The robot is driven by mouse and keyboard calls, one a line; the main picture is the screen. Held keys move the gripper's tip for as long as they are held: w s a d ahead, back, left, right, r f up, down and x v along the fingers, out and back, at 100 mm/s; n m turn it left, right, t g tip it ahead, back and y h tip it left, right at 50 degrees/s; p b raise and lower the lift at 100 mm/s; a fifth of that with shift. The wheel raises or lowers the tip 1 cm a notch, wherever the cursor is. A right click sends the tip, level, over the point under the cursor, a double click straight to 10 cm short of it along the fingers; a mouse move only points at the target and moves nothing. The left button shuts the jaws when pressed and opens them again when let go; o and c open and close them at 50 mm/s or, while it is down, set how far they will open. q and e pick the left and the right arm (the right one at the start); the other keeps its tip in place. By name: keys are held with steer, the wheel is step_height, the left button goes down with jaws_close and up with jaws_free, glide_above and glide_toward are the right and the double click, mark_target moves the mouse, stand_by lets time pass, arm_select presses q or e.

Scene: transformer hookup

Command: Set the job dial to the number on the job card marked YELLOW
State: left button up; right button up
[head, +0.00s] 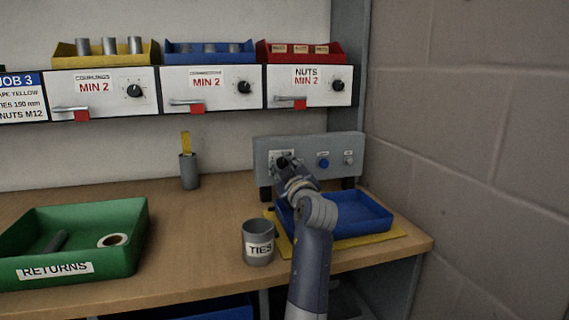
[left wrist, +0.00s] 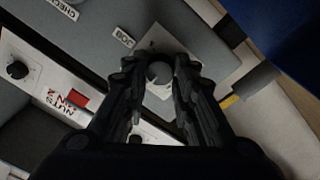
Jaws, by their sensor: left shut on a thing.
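The job card (head: 22,97) at the left edge of the head view reads JOB 3, with a line ending in YELLOW. The grey control box (head: 342,173) stands at the back right of the bench. My left gripper (head: 284,163) is at the box's left dial and hides most of it. In the left wrist view the job dial (left wrist: 159,73) is a grey knob on a white plate beside a label reading JOB. My left gripper is shut on this dial, one finger on each side. I cannot read the dial's setting. My right gripper is not in view.
A blue tray (head: 365,215) lies on a yellow mat below the box. A TIES cup (head: 258,243) stands beside my arm. A green RETURNS tray (head: 128,262) is at left.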

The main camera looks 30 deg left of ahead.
arm_select(q)
steer(key=shift+f+m, duration=0.2)
steer(key=shift+m, duration=0.1)
steer(key=o, duration=1.1)
steer(key=shift+c, duration=0.2)
steer(key=shift+r, duration=0.1)
steer(key=shift+r, duration=0.1)
step_height(320, 180, up, 10)
steer(key=shift+d, duration=0.1)
